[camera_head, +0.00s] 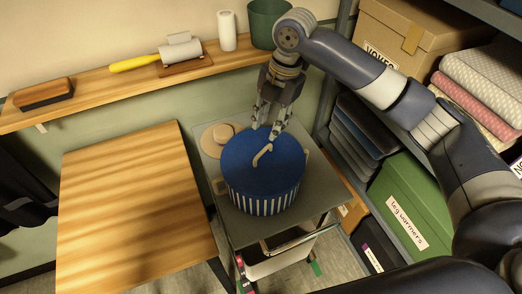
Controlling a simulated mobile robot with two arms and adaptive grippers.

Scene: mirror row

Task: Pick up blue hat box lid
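The blue hat box lid (285,172) sits on a round hat box with blue and white stripes (265,204). A pale, bent handle (263,154) stands on top of the lid. The box rests on a grey cart top (322,191). My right gripper (265,128) comes down from above at the lid's far part, just behind the handle. Its two fingers are apart with nothing seen between them. I cannot tell whether the fingertips touch the lid. My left gripper is out of view.
A straw hat (218,138) lies behind the box at left. A bare wooden table (130,210) is at left. A wall shelf (95,93) holds a brush, a lint roller and a green pot (268,25). Shelving at right holds a green box (398,205).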

